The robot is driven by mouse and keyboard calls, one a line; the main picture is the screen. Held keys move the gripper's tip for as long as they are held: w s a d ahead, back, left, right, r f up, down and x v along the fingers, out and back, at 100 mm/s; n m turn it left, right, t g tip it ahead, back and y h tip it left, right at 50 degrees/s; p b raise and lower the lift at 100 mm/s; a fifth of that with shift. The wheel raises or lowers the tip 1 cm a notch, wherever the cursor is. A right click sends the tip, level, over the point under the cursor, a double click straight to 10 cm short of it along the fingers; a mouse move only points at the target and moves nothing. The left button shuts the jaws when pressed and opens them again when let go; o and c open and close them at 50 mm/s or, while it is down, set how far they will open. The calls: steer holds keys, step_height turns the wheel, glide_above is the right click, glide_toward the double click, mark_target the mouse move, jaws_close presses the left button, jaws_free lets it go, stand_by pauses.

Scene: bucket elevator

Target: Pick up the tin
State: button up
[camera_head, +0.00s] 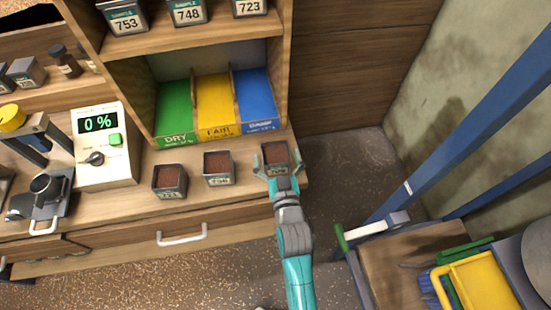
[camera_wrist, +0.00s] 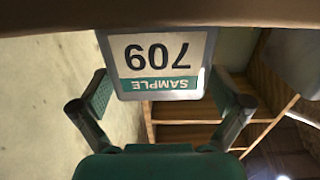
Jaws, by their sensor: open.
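An open square tin (camera_head: 274,151) filled with brown material stands at the right end of the wooden bench. In the wrist view the tin (camera_wrist: 160,62) shows its label, upside down, reading SAMPLE 709. My gripper (camera_head: 277,162) is at the tin's near side, its two fingers spread to the left and right of it. In the wrist view my gripper (camera_wrist: 160,88) is open, with a gap between each finger and the tin. The tin appears upright and rests on the bench.
Two similar tins, a middle one (camera_head: 218,167) and a left one (camera_head: 170,181), stand to the left. Behind are green, yellow (camera_head: 215,103) and blue sorting bays. A moisture meter (camera_head: 104,145) reads 0 %. Open floor lies right of the bench.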

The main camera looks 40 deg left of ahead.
steer(key=shift+x, duration=0.85)
steer(key=c, duration=1.3)
